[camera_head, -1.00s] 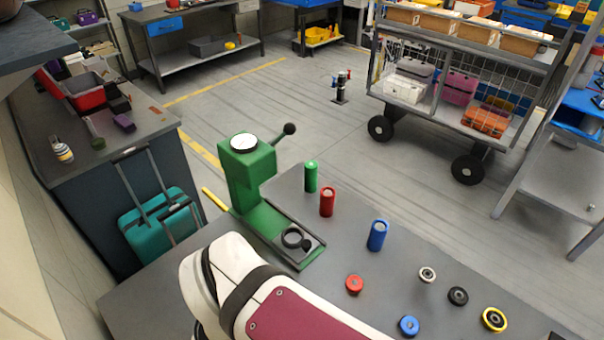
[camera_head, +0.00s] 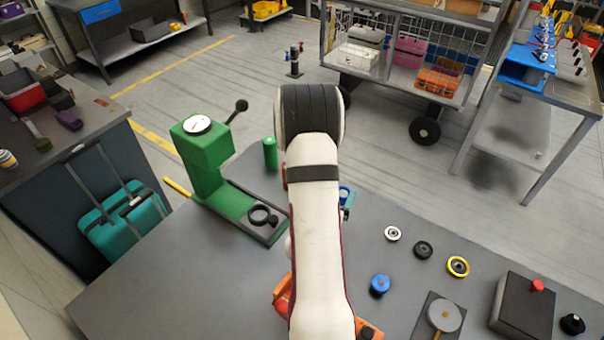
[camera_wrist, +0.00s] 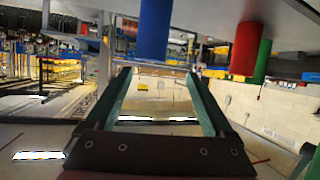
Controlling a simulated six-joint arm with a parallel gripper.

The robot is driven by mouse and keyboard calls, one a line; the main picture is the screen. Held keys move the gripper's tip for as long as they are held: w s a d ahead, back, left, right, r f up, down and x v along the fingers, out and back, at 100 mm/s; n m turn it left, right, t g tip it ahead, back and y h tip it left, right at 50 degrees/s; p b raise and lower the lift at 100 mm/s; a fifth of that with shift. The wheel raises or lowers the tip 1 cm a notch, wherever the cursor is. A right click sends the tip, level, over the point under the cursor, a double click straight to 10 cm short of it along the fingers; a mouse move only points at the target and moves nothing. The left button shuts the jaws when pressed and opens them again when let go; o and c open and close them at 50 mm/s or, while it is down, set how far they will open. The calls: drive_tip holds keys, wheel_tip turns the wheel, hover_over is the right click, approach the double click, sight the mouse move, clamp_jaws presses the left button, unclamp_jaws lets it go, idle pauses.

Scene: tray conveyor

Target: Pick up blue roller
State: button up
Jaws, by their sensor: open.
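The blue roller is a short upright cylinder on the grey bench; in the head view only its ring-shaped top (camera_head: 345,191) shows, just right of my arm. In the wrist view the blue roller (camera_wrist: 154,28) hangs at the top, as that picture is inverted. My gripper (camera_wrist: 158,72) is open and empty, its two green fingers apart and pointing at the blue roller. The roller lies beyond the fingertips, roughly centred between them. In the head view my arm hides most of the gripper; a bit of teal finger shows beside the roller.
A blue knob (camera_head: 380,284), several round parts and a dark box (camera_head: 522,305) lie to the right. The bench's front left is clear.

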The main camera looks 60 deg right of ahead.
drive_tip(key=shift+s+d+f+m+g, duration=0.2)
drive_tip(key=shift+s+d+f+m, duration=0.15)
drive_tip(key=shift+f, duration=0.25)
drive_tip(key=shift+s+d+f+m+g, duration=0.25)
drive_tip(key=shift+s+f, duration=0.1)
drive_tip(key=shift+f, duration=0.25)
drive_tip(key=x, duration=0.6)
drive_tip(key=shift+w+f, duration=0.15)
clamp_jaws()
